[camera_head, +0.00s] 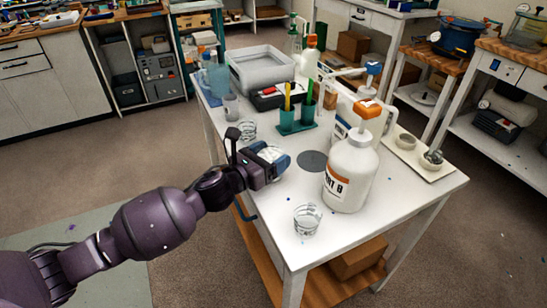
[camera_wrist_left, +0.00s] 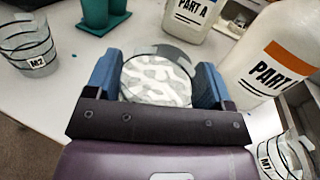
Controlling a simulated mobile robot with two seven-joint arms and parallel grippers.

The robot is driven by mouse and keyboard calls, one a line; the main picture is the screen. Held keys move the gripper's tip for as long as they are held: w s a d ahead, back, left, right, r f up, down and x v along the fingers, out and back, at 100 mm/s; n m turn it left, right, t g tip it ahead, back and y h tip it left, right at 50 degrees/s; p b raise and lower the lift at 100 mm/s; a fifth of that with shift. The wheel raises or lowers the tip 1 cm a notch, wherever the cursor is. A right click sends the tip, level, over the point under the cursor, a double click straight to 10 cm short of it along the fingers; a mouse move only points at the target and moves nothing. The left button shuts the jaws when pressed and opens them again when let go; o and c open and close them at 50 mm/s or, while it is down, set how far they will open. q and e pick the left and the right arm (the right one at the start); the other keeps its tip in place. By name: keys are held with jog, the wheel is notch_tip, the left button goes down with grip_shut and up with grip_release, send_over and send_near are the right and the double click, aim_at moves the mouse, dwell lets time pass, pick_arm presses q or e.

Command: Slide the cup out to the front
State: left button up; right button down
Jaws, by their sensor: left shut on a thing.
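The cup (camera_wrist_left: 157,82), round with white and pale grey swirls showing, is between the blue fingers of my left gripper (camera_wrist_left: 158,88) in the left wrist view. The fingers are shut on its two sides. In the head view my left gripper (camera_head: 271,163) is low over the left edge of the white table (camera_head: 400,205), and only a little of the cup (camera_head: 270,153) shows there; I cannot tell whether its base touches the table. My right gripper is not in view.
Clear cup M1 (camera_head: 307,220) stands near the front edge; clear cup M2 (camera_head: 248,131) stands behind my gripper. The white Part B jug (camera_head: 350,172) is to the right. A flat grey disc (camera_head: 312,160) lies between. Teal holders (camera_head: 297,124) stand farther back.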

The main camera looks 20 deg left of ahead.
pick_arm(q)
jog(key=shift+a, duration=0.1)
jog(key=o, duration=0.9)
jog(key=shift+s, duration=0.1)
jog(key=shift+p+v, duration=0.65)
jog(key=shift+v, duration=4.7)
